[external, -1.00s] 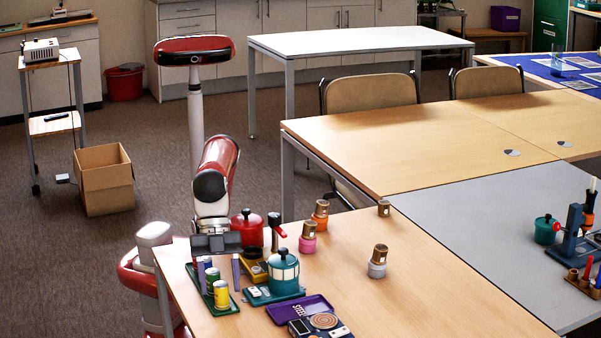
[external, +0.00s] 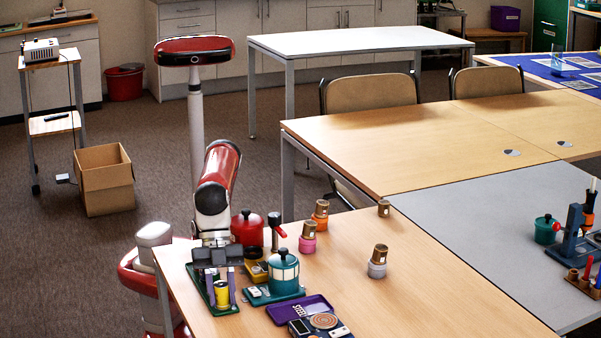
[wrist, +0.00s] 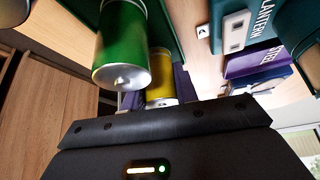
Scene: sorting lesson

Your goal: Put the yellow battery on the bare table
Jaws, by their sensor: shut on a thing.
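The yellow battery (external: 221,294) is upright between my gripper's fingers at the green tray (external: 232,309); I cannot tell whether its base still touches the tray. My gripper (external: 220,286) points down and is shut on this battery. In the wrist view the yellow battery (wrist: 162,80) shows between the fingers, partly hidden by the gripper body. The bare wooden table (external: 440,300) spreads to the right.
A teal pot-shaped lantern (external: 284,270) on its green base stands just right of my gripper. A purple tray (external: 312,306) and a dark device (external: 322,327) lie in front. A red pot (external: 247,230) and several small jars stand behind. The table's right part is clear.

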